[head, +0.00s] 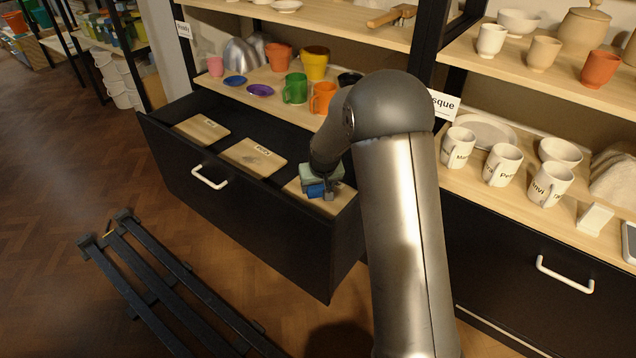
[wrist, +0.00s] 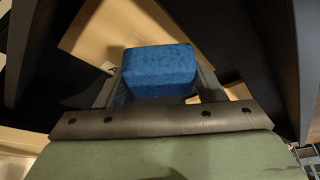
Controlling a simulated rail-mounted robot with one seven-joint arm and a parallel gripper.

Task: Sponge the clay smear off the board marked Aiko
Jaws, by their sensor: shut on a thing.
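My gripper (head: 327,193) is over the right end of the open drawer in the head view. It is shut on a blue sponge (head: 315,190), which also fills the space between the fingers in the wrist view (wrist: 160,72). Three wooden boards lie in the drawer: a left board (head: 196,133), a middle board (head: 240,156) and a right board (head: 343,198) under my gripper. The left and middle boards carry small labels too small to read for sure. A faint grey mark shows on the middle board.
The black drawer (head: 262,222) has raised walls around the boards. Cups, pots and small dishes stand on the shelf (head: 215,90) behind it. Named white mugs (head: 502,166) stand on the right shelf. A low black slatted rack (head: 150,280) lies on the floor in front.

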